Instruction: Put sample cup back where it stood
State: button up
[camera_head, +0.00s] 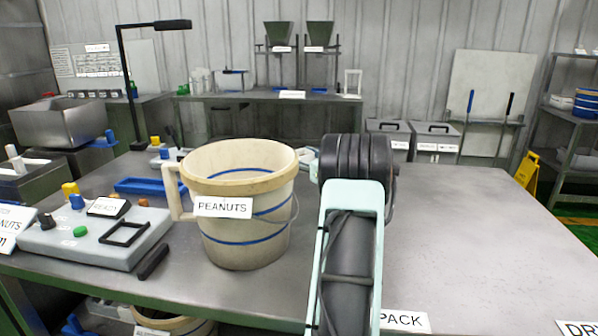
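I cannot make out the sample cup for certain in this view. My arm rises from the bottom edge right of centre, and its dark, thick joint hides part of the table behind it. My gripper's fingers do not show, so I cannot see whether they hold anything. A cream bucket (242,240) with blue bands and a PEANUTS label stands upright on the metal table (470,240), left of my arm. A small pale object (307,154) shows partly between the bucket and my arm; its shape is unclear.
A grey control panel (95,240) with coloured buttons lies left of the bucket. A blue tray (148,186) lies behind it. A PACK label (403,321) is at the front edge. The table's right side is clear. Two green hoppers (300,36) stand on the back bench.

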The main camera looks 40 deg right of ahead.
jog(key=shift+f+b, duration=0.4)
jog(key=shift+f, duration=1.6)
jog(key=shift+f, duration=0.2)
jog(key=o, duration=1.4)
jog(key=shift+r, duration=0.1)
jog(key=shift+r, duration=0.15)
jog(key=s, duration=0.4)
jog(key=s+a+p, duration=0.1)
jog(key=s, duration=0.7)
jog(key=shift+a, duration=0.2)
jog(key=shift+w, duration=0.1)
